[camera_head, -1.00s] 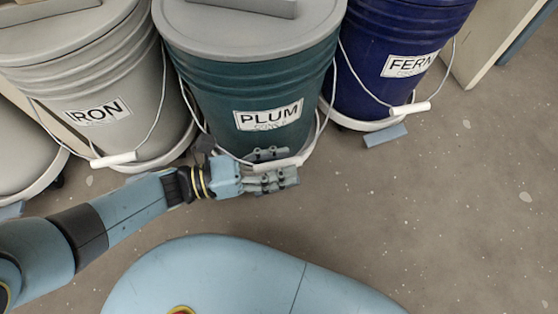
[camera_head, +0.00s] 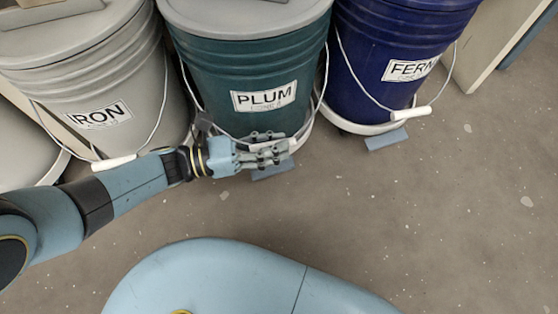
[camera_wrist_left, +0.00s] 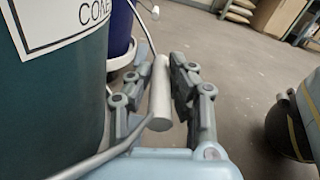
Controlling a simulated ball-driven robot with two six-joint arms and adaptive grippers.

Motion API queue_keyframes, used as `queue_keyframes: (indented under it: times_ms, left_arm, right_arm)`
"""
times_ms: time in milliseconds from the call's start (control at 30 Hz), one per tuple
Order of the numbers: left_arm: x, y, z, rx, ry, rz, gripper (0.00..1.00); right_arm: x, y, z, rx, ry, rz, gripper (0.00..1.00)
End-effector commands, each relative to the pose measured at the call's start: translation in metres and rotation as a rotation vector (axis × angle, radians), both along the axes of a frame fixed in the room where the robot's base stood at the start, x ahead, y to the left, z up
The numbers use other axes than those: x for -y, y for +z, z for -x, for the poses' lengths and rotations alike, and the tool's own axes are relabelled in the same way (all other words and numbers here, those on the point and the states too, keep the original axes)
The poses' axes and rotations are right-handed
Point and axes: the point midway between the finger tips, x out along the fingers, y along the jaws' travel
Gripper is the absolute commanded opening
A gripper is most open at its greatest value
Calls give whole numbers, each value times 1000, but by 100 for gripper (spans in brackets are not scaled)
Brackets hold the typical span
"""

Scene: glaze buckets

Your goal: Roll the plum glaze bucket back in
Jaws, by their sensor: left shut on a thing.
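The plum glaze bucket (camera_head: 255,70) is dark teal with a grey lid and a white PLUM label, upright between the two neighbouring buckets. In the left wrist view its side (camera_wrist_left: 50,100) fills the left edge. Its wire bail hangs down the front to a white handle grip (camera_wrist_left: 160,95). My left gripper (camera_head: 270,148) is at the bucket's lower front, shut on that handle grip; the wrist view shows a finger on each side of it. A blue-grey wedge (camera_head: 273,170) lies on the floor just in front of the bucket. My right gripper is not in view.
The grey IRON bucket (camera_head: 85,75) stands close on the left, the dark blue FERN bucket (camera_head: 385,60) close on the right. A similar wedge (camera_head: 387,138) lies before FERN. A pale panel (camera_head: 490,45) stands at far right. The floor in front is open.

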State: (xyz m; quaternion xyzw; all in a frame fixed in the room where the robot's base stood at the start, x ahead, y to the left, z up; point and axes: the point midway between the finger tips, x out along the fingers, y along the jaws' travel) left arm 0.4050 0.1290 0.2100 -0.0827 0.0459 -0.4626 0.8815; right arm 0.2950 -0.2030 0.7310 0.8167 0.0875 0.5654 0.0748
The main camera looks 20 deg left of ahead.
Motion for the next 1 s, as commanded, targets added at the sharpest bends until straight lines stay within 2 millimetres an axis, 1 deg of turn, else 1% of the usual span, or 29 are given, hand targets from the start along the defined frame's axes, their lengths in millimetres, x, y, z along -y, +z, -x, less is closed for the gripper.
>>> queue_keyframes:
  times_ms: [33, 233, 267, 433, 833, 933, 1000]
  left_arm:
    - [2, -1, 3, -4, -7, 5, 0]
    - [4, -2, 8, -7, -14, 9, 0]
    - [4, -2, 8, -7, -14, 9, 19]
    - [3, -1, 6, -5, -11, 7, 41]
    - [3, 0, 6, -4, -10, 8, 41]
    - [3, 3, 6, -4, -10, 7, 41]
    - [3, 9, 6, -3, -11, 7, 41]
  right_arm:
    - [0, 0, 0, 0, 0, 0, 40]
    - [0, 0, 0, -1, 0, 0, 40]
    - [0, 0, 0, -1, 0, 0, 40]
    - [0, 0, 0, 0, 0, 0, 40]
    - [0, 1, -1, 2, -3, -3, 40]
    - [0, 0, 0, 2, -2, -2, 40]
    - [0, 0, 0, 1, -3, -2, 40]
